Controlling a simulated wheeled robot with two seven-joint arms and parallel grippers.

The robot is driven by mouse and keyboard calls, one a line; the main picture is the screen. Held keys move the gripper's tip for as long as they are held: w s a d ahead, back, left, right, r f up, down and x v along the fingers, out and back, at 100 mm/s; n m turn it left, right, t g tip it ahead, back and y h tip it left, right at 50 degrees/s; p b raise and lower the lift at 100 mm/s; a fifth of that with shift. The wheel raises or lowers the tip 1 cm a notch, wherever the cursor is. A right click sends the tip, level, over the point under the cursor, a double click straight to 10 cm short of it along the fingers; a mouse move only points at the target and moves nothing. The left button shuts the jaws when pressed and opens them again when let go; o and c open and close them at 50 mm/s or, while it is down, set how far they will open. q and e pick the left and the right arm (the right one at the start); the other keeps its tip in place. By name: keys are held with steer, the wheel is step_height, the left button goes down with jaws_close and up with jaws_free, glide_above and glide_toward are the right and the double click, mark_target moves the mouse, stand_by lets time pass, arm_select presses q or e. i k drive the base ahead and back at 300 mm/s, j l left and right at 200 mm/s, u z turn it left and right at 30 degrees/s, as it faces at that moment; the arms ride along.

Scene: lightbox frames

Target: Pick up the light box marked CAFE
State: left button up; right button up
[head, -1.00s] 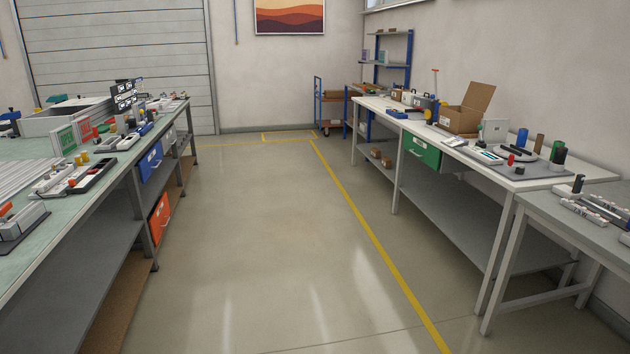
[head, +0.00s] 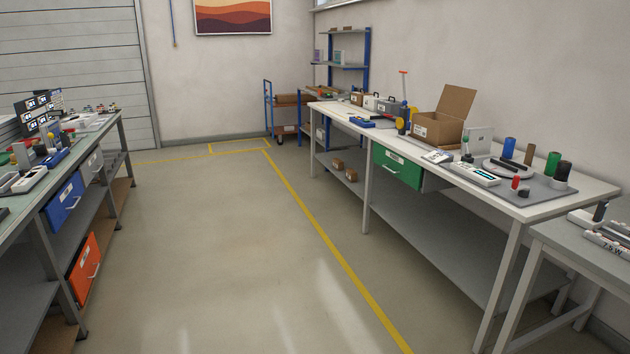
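I cannot make out a light box marked CAFE in the head view. On the left bench (head: 98,131) stands a dark panel (head: 36,112) with several small white tiles, beside small devices; no lettering on it is readable. The left part of that bench is cut off by the picture edge. On the right bench (head: 445,205) stand an open cardboard box (head: 441,120) and a small pale upright panel (head: 478,141). Neither of my grippers is in view.
A clear floor aisle (head: 220,240) with a yellow line (head: 320,237) runs between the benches. Blue (head: 64,204) and orange (head: 84,270) drawers are under the left bench, a green drawer (head: 398,166) under the right. A trolley (head: 287,105) stands at the back.

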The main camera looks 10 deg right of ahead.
mark_target(479, 142)
steer(key=i+l+z, duration=0.15)
steer(key=i+z, duration=0.3)
steer(key=i, duration=0.3)
steer(key=i+j+z, duration=0.15)
steer(key=i+z, duration=0.35)
steer(key=i, duration=0.3)
steer(key=i+z, duration=0.2)
steer(key=i, duration=0.35)
steer(key=i+j+z, duration=0.2)
steer(key=i, duration=0.3)
steer(key=i+j+z, duration=0.25)
steer(key=i, duration=0.3)
steer(key=i+j+z, duration=0.25)
steer(key=i+z, duration=0.15)
steer(key=i+j+z, duration=0.4)
steer(key=i+j, duration=0.05)
steer(key=i, duration=0.1)
